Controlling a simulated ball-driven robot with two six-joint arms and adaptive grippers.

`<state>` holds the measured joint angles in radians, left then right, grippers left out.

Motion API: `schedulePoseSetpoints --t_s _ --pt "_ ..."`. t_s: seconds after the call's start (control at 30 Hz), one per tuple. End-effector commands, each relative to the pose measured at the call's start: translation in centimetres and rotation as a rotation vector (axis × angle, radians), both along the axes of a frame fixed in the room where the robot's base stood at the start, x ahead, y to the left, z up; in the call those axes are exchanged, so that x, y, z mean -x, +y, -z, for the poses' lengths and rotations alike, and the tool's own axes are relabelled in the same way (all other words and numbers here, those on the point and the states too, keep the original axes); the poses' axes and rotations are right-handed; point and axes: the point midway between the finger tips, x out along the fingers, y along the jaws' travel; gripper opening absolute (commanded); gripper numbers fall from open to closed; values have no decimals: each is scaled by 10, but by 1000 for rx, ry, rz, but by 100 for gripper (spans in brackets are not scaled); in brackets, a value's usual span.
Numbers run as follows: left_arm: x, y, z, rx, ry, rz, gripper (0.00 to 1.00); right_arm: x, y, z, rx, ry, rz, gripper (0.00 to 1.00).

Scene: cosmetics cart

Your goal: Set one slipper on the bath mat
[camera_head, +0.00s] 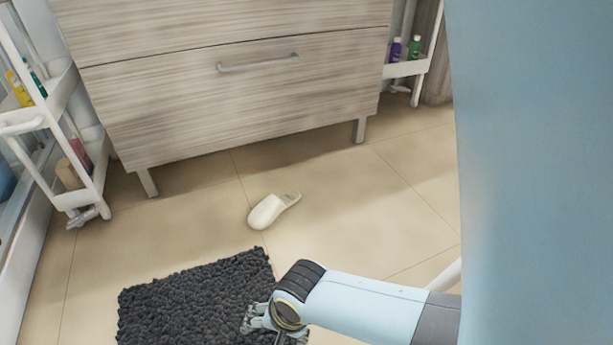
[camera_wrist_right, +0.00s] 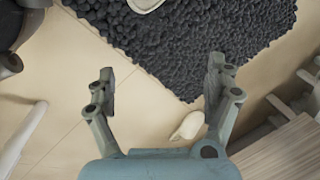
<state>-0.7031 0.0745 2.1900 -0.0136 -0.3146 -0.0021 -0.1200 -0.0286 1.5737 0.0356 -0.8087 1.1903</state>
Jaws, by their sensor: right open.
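A cream slipper (camera_head: 272,210) lies on the tile floor beyond the mat's far right corner, apart from the mat. It also shows in the right wrist view (camera_wrist_right: 187,126), near the right finger. The dark, shaggy bath mat (camera_head: 185,302) lies flat at the lower left. In the right wrist view the mat (camera_wrist_right: 190,45) carries a pale, slipper-like shape (camera_wrist_right: 146,3), cut off by the top edge. My right gripper (camera_head: 262,326) is open over the mat's right side. The wrist view shows its fingers (camera_wrist_right: 160,80) spread and nothing between them. My left gripper is out of view.
A wood-grain drawer cabinet (camera_head: 230,85) stands on legs behind the slipper. A white cart (camera_head: 62,95) with bottles stands at left, another (camera_head: 405,68) at back right. Bare tile surrounds the slipper.

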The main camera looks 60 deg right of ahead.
Motion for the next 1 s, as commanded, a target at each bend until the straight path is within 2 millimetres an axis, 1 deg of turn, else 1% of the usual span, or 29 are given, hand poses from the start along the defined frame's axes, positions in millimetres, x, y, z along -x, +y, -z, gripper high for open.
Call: schedulePoseSetpoints --t_s 0.03,0.07,0.1,0.17,0.2,0.3,0.4,0.47,0.53,1.0 --pt "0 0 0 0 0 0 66 18 -12 -20 79 -80 -169 87" --pt "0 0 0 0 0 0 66 24 -17 -35 136 -133 -281 87" --pt "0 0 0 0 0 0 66 31 -23 -55 213 -199 -422 87" --pt "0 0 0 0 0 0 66 39 -29 -87 331 -283 -616 87" --pt "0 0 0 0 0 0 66 44 -31 -108 406 -331 -729 87" --pt "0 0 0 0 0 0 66 51 -32 -152 567 -421 -945 87" --pt "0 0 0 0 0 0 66 54 -31 -180 671 -470 -1070 87" --pt "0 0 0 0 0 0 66 54 -31 -188 705 -485 -1107 87" --pt "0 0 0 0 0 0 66 54 -30 -193 723 -493 -1127 87" --pt "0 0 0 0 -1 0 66 54 -30 -192 721 -491 -1126 87"
